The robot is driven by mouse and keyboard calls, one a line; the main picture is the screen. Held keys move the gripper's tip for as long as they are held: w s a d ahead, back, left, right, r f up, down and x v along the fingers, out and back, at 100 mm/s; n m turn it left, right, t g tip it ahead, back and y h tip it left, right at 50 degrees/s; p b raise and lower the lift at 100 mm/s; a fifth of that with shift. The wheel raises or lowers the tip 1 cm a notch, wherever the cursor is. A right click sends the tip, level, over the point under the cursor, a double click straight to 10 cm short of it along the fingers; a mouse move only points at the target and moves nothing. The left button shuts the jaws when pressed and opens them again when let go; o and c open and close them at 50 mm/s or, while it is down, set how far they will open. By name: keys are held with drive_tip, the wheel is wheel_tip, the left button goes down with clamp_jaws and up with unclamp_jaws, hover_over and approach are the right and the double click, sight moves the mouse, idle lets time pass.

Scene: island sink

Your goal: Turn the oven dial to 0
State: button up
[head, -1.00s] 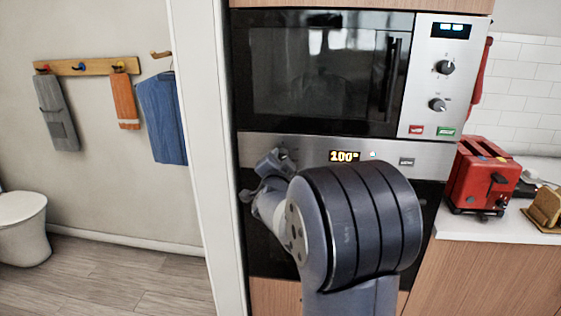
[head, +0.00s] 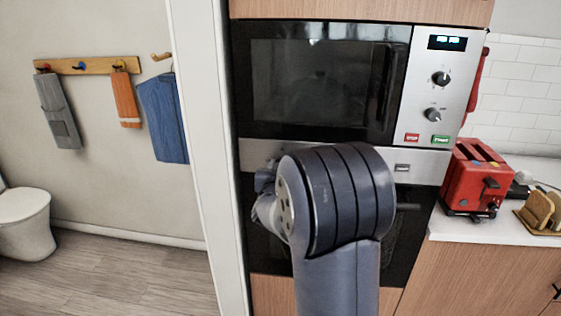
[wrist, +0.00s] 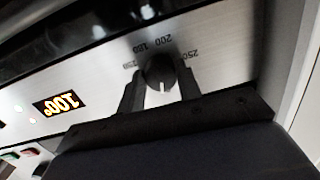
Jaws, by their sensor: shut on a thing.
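The oven dial (wrist: 160,68) is a dark round knob on the silver oven panel (wrist: 220,50) in the wrist view. Numbers around it include 200 and 250, seen upside down. A pale pointer mark shows on its lower side. My gripper (wrist: 159,88) has one finger on each side of the dial and is shut on it. In the head view my arm hides the dial, the display and most of the gripper.
A microwave (head: 318,80) with its own two knobs sits above the oven. A red toaster (head: 475,182) stands on the counter (head: 470,228) at the right. A white door frame (head: 203,150) runs close by on the left.

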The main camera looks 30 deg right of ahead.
drive_tip(key=shift+r+n+p, duration=0.1)
drive_tip(key=shift+n+p, duration=0.6)
drive_tip(key=shift+n, duration=0.8)
drive_tip(key=o, duration=1)
drive_tip(key=shift+s, duration=0.1)
drive_tip(key=b+v, duration=0.1)
drive_tip(key=v, duration=0.9)
drive_tip(key=shift+s+a, duration=0.2)
drive_tip(key=shift+s, duration=0.05)
drive_tip(key=shift+w, duration=0.1)
